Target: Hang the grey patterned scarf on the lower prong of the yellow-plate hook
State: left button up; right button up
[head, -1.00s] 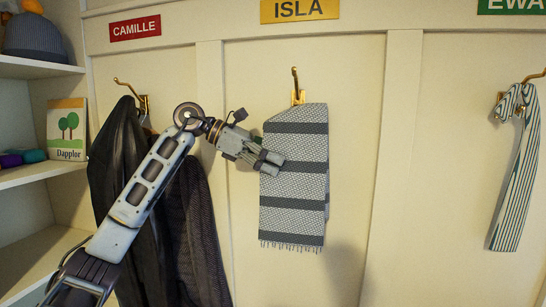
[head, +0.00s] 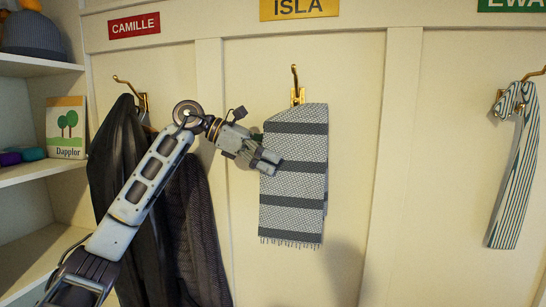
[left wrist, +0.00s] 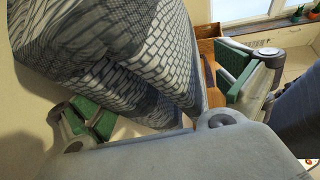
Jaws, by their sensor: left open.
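The grey patterned scarf (head: 293,180) hangs folded from the brass hook (head: 296,86) under the yellow ISLA plate (head: 299,8). Its top edge sits at the lower part of the hook, and the upper prong stands bare above it. The scarf hides the lower prong. My left gripper (head: 268,160) is at the scarf's left edge in the head view. In the left wrist view the scarf (left wrist: 120,55) lies close in front, and the green-padded fingers of the left gripper (left wrist: 165,95) are spread wide apart. My right gripper is not in view.
A dark jacket (head: 120,170) hangs on the left hook beneath the red CAMILLE plate (head: 134,26), behind my left arm. A striped scarf (head: 514,180) hangs on the right hook. Shelves (head: 40,170) stand at far left. The panel right of the grey scarf is clear.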

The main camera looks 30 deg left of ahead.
pick_arm(q)
jog(key=v, duration=1.2)
dwell(0.4)
dwell(0.6)
